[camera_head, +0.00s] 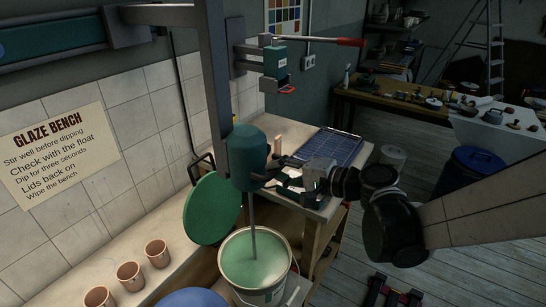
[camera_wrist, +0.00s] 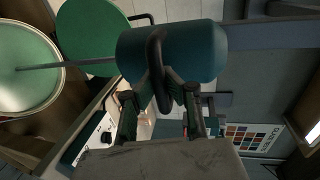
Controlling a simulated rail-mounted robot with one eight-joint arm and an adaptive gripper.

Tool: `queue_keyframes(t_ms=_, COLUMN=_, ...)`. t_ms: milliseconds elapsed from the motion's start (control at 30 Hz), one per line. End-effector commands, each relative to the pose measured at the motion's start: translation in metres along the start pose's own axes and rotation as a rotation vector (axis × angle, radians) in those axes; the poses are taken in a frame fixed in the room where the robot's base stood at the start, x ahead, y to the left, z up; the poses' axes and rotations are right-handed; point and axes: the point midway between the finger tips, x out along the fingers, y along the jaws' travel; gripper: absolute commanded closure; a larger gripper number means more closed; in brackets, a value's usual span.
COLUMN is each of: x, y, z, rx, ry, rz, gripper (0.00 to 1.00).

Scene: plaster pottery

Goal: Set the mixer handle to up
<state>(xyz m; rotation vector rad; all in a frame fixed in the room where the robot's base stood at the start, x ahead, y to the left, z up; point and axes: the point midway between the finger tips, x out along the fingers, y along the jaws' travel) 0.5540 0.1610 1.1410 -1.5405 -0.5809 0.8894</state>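The mixer is a teal motor body (camera_head: 248,157) hanging on a grey post, with a thin shaft running down into the green glaze of a bucket (camera_head: 262,292). In the wrist view the motor body (camera_wrist: 205,50) lies across the top, with the shaft running left into the bucket. The mixer handle (camera_wrist: 156,42) is a dark loop on the body's near side. My gripper (camera_head: 283,184) is right beside the body in the head view. In the wrist view its two fingers (camera_wrist: 161,84) converge on the loop, one on each side, and appear closed on it. The fingertip contact is partly hidden.
A round green lid (camera_head: 212,208) leans at the wall behind the bucket. Several terracotta cups (camera_head: 129,275) stand on the bench at lower left. A blue rack (camera_head: 328,146) lies on the bench behind my gripper. A red-handled lever (camera_head: 335,41) sticks out above.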

Motion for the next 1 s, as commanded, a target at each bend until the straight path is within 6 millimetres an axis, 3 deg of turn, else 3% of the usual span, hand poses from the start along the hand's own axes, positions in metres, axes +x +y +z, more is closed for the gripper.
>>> queue_keyframes(t_ms=267, x=-0.005, y=-0.022, z=0.0, rx=0.0, ry=0.0, rz=-0.001, gripper=1.0)
queue_keyframes(t_ms=700, x=-0.027, y=-0.124, z=0.0, rx=0.0, ry=0.0, rz=-0.001, gripper=1.0)
queue_keyframes(t_ms=1000, x=-0.037, y=-0.174, z=-0.001, rx=0.0, ry=0.0, rz=0.0, gripper=1.0)
